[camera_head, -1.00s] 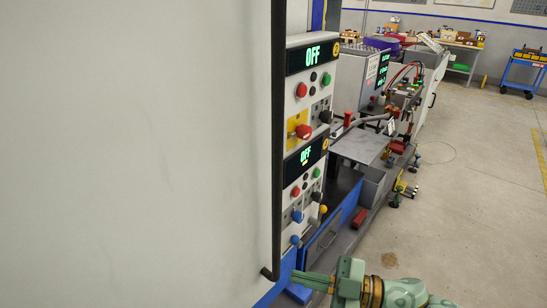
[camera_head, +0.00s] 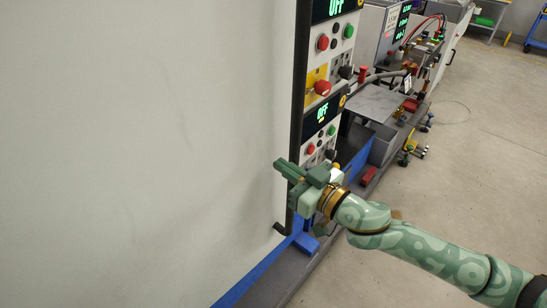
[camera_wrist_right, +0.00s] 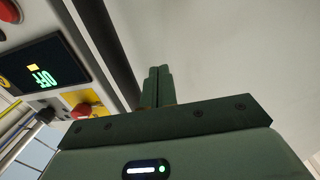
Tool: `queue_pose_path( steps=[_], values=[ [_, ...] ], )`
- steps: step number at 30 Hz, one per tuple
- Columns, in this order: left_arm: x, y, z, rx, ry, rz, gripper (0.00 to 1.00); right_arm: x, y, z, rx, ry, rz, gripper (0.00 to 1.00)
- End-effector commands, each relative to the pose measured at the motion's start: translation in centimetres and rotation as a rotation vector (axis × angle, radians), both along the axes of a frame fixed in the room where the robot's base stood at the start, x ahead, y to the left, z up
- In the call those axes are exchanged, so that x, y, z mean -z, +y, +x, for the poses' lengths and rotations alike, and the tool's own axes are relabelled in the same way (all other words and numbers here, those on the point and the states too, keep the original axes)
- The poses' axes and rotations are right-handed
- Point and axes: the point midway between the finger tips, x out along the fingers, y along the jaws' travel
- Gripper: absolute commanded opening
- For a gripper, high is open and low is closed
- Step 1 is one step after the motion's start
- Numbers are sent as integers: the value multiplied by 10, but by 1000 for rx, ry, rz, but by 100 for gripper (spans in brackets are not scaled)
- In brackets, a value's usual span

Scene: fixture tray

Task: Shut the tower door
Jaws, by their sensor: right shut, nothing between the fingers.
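The tower door (camera_head: 140,140) is a large plain pale panel filling the left half of the head view. A long black handle bar (camera_head: 300,80) runs down its right edge. The door also fills the upper right of the right wrist view (camera_wrist_right: 235,50), with the dark bar (camera_wrist_right: 105,45) beside it. My right gripper (camera_head: 281,167) is shut and empty, in front of the bar's lower part, its fingers pointing left towards the panel. In the right wrist view its fingers (camera_wrist_right: 158,72) lie together. I cannot tell whether they touch the door. My left gripper is not in view.
A control panel (camera_head: 318,130) with OFF displays, buttons and knobs stands just right of the bar. A metal plate (camera_head: 375,102) and machine parts lie behind it. The floor (camera_head: 480,180) at the right is clear.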

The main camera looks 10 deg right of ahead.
Motion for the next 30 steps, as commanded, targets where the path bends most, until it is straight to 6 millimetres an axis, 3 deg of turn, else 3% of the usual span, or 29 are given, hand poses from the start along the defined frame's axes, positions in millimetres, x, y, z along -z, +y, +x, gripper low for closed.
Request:
queue_pose_path(
  steps=[7, 22, 30],
  values=[
    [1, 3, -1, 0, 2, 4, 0, 0, 18, 27, 1, -2, -1, 0],
    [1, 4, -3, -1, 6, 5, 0, 0, 23, 35, -3, 0, -1, 0],
    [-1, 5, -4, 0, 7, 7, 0, 0, 48, 73, -82, 0, -1, 0]
  ],
)
